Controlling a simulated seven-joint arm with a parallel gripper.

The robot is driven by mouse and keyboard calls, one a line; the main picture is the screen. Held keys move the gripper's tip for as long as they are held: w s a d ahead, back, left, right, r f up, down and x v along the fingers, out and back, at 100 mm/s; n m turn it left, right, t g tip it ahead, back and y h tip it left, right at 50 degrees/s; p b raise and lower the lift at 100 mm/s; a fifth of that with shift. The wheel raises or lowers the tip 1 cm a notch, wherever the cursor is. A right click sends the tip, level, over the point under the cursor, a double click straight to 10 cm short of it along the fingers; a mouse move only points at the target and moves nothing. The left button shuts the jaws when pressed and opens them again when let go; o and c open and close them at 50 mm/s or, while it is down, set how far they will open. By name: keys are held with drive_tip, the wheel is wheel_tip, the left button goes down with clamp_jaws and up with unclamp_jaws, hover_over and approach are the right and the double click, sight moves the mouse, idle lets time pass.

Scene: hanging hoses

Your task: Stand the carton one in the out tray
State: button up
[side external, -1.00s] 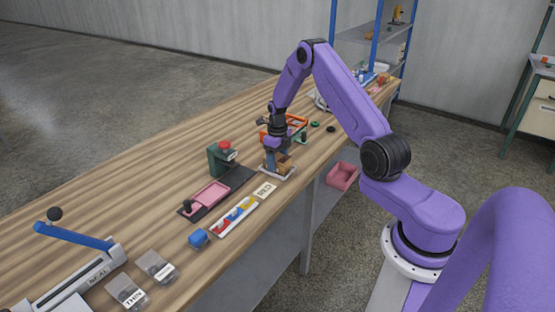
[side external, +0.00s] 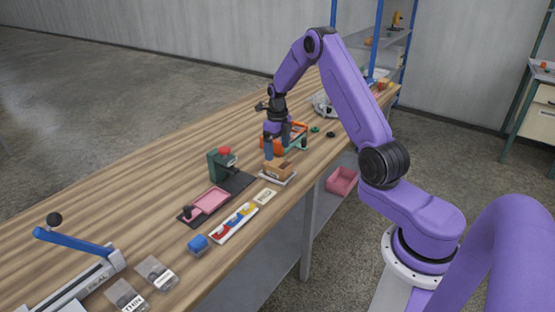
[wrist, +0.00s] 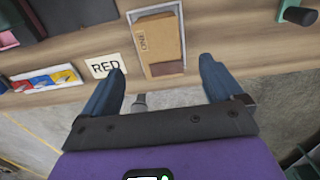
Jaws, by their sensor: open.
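The brown carton (side external: 279,168) sits in a shallow white-rimmed tray (side external: 290,181) near the table's front edge. In the wrist view the carton (wrist: 158,38) shows a face printed "ONE", its lettering turned sideways. The carton looks low and flat rather than upright, with the printed face up. My gripper (side external: 276,148) is open and empty just above the carton. In the wrist view its fingertips (wrist: 162,66) are wide apart, clear of the carton.
A "RED" card (side external: 265,196), a coloured strip (side external: 234,222) and a blue block (side external: 198,243) lie left of the tray. A green stamp-like device (side external: 221,164) and pink tray (side external: 210,201) stand behind them.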

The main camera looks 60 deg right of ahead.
sight(277, 164)
drive_tip(key=s+a+r+n, duration=0.2)
drive_tip(key=a+r+n, duration=0.8)
drive_tip(key=a+n, duration=0.3)
drive_tip(key=s+a+r+n, duration=0.3)
drive_tip(key=s+a+n, duration=0.4)
drive_tip(key=a+n, duration=0.35)
drive_tip(key=s+a+r+n, duration=0.1)
drive_tip(key=s+a+n, duration=0.1)
drive_tip(key=s+n, duration=1)
drive_tip(key=s+a+n, duration=0.2)
drive_tip(key=s+n, duration=1.1)
drive_tip(key=s, duration=0.1)
drive_tip(key=shift+a+r, duration=0.4)
